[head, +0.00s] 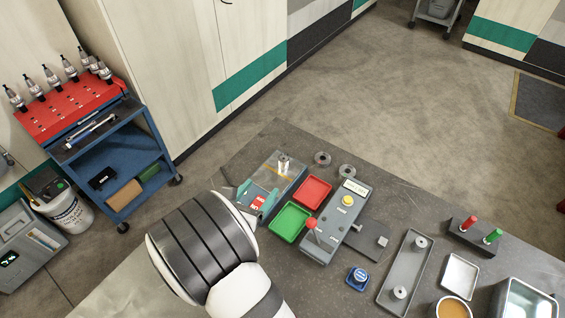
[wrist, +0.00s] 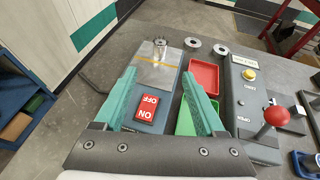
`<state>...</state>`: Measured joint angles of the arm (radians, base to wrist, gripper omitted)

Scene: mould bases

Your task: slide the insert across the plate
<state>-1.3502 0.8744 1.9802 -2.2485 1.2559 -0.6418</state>
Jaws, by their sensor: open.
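The insert (head: 283,164) is a small shiny metal cylinder standing at the far end of the metal plate; it also shows in the wrist view (wrist: 160,43). The plate (head: 266,182) is a bright flat surface on a grey-blue base, with an orange line across it; it also shows in the wrist view (wrist: 152,75). The insert is on the far side of the line. My gripper (head: 256,195) has teal fingers spread apart, over the near end of the base. In the wrist view my gripper (wrist: 158,78) is empty, and the insert is ahead, clear of the fingertips.
A red ON/OFF switch (wrist: 147,107) sits on the base between the fingers. Red (head: 313,192) and green (head: 290,222) trays lie to the right, then a control box (head: 328,232) with a red-knobbed lever. Two metal rings (head: 322,158) lie beyond the trays.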

